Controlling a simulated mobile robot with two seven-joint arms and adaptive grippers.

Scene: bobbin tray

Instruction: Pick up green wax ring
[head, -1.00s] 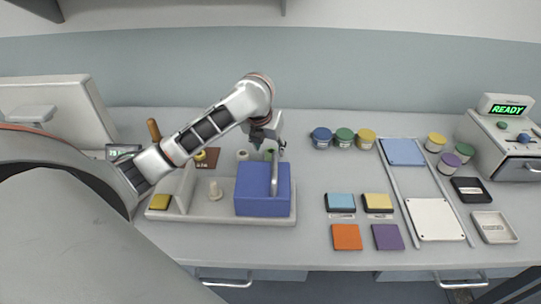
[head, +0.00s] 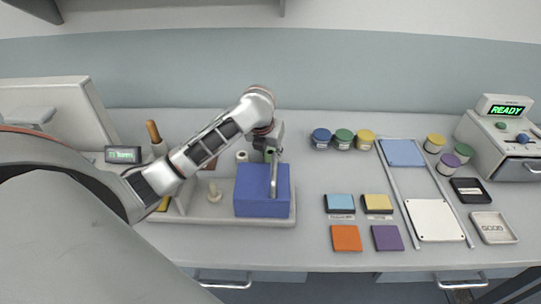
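A small green piece (head: 269,153), which looks like the green wax ring, shows behind the blue block (head: 255,203) at the back of the grey tray (head: 215,219). My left gripper (head: 271,158) points down right over this spot and partly hides the piece. A slim grey bar runs down in front of the block's face, in line with the gripper. At this size I cannot tell whether the fingers are open or shut, or whether they touch the green piece. My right gripper is not in view.
A white peg (head: 213,192) and a pale spool (head: 241,156) stand near the block. Blue (head: 321,138), green (head: 343,139) and yellow (head: 365,139) jars stand to the right, with coloured pads in front of them.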

